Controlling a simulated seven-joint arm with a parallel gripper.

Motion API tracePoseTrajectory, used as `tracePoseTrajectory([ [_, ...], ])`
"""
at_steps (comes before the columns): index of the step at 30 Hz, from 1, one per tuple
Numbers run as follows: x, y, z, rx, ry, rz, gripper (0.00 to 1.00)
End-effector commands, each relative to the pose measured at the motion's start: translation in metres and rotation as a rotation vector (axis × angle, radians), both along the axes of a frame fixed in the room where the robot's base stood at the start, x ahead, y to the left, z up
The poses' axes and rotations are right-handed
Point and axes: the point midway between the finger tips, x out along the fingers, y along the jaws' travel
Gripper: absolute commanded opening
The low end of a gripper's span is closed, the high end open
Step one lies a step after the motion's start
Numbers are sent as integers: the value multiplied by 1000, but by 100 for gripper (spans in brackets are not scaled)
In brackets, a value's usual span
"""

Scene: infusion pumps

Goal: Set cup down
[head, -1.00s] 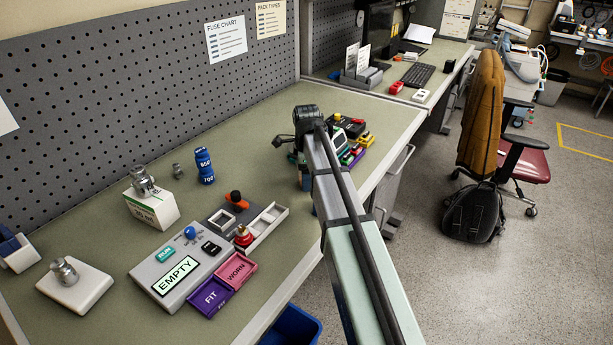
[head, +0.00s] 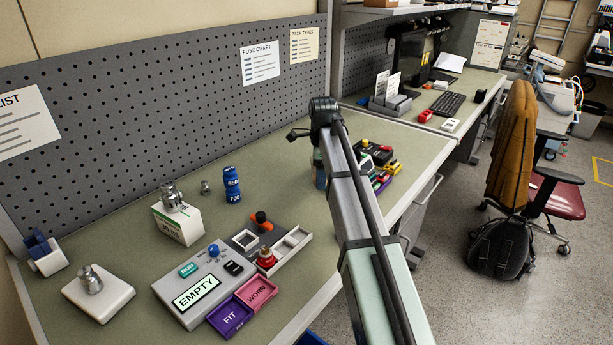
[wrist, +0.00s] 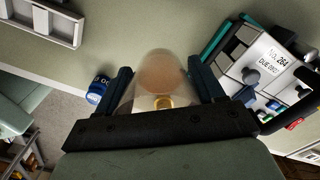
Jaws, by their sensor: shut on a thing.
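A clear, see-through cup (wrist: 150,72) sits between the two dark blue fingers of my gripper (wrist: 160,82) in the wrist view. The fingers press on it from both sides. A brassy ring shows through or at its near end. The green-grey bench top (wrist: 125,30) lies beyond it; I cannot tell whether the cup touches the bench. In the head view my arm hides the cup and most of the gripper, over the right part of the bench (head: 290,180).
A pump-like device with a "No. 264" label (wrist: 265,62) is close right of the gripper in the wrist view. A blue container (wrist: 97,92) and a white tray (wrist: 45,20) lie left. The head view shows an EMPTY sign box (head: 197,290) and FIT (head: 230,317) and WORN (head: 257,291) trays.

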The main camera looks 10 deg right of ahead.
Motion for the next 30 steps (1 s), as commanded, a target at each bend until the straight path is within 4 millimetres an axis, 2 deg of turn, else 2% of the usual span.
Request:
tracePoseTrajectory([
  [1, 23, 8, 1, 0, 1, 9, 39],
  [9, 115, 39, 3, 0, 1, 20, 39],
  [15, 176, 49, 7, 0, 1, -45, 39],
  [21, 208, 52, 13, 0, 1, -154, 39],
  [30, 205, 52, 5, 0, 1, -256, 39],
])
